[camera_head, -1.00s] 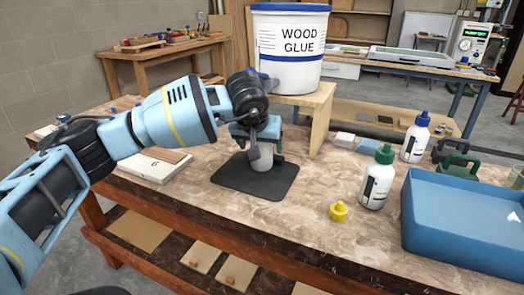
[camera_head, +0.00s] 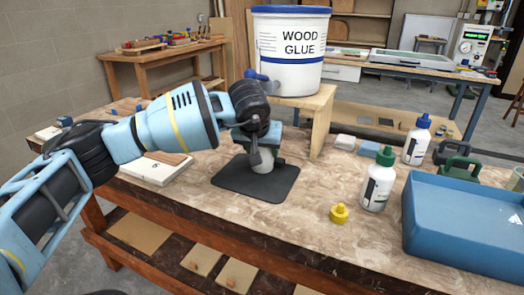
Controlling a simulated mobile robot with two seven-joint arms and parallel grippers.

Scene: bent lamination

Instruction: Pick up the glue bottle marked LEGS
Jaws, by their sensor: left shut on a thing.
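My left gripper (camera_head: 257,148) is over the black mat (camera_head: 232,182), shut on a white bottle (camera_head: 264,162) that stands on the mat. The gripper hides the upper part of this bottle, and no marking can be read on it. A white bottle with a green cap (camera_head: 377,182) stands upright on the bench to the right, and one with a blue cap (camera_head: 416,143) stands behind it. Their labels are too small to read, so I cannot tell which bottle is marked LEGS. My right gripper is not in view.
A yellow cap (camera_head: 339,214) lies on the bench in front of the green-capped bottle. A blue tray (camera_head: 455,245) fills the right side. A wood glue bucket (camera_head: 290,62) stands on a wooden stand (camera_head: 322,115) behind the mat.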

